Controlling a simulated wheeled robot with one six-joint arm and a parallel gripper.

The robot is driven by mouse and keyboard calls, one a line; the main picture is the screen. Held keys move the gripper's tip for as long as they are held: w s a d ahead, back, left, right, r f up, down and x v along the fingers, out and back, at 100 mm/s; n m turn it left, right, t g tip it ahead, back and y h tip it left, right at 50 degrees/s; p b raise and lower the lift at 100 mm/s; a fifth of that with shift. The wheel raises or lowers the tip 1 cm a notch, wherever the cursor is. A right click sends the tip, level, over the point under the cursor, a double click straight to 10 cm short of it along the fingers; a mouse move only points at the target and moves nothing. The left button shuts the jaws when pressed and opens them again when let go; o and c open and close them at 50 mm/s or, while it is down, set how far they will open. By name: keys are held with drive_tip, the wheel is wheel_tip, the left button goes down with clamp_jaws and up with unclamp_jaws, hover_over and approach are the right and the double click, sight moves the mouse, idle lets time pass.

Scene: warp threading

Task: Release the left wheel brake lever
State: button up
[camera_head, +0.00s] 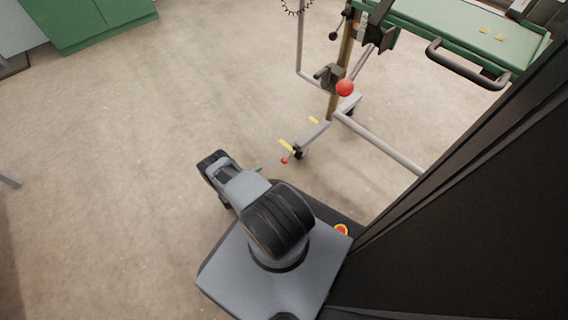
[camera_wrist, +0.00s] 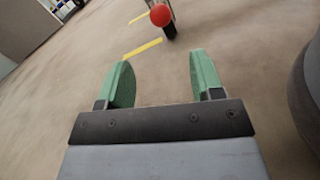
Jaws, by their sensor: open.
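The brake lever's red ball knob (camera_head: 284,160) sits low at the near foot of the wheeled frame, beside a dark caster (camera_head: 299,154). In the wrist view the red knob (camera_wrist: 161,15) is at the top, in front of the dark caster (camera_wrist: 170,31). My gripper (camera_wrist: 160,60) is open and empty, its two green fingers apart. The knob lies beyond the fingertips, roughly in line with the gap, not touching. In the head view only a bit of green of my gripper (camera_head: 257,169) shows past my arm, left of and slightly below the knob.
Yellow strips (camera_head: 313,120) lie on the floor by the foot; one yellow strip (camera_wrist: 142,48) shows ahead of my fingers. A larger red ball (camera_head: 345,88) is higher on the frame's post. The green-topped frame (camera_head: 420,22) stands at upper right.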

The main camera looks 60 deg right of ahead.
sight(284, 161)
drive_tip(key=b+x, duration=0.2)
drive_tip(key=x, duration=1)
drive_tip(key=shift+s+d, duration=0.15)
drive_tip(key=shift+d, duration=0.15)
drive_tip(key=shift+c, duration=0.3)
clamp_jaws()
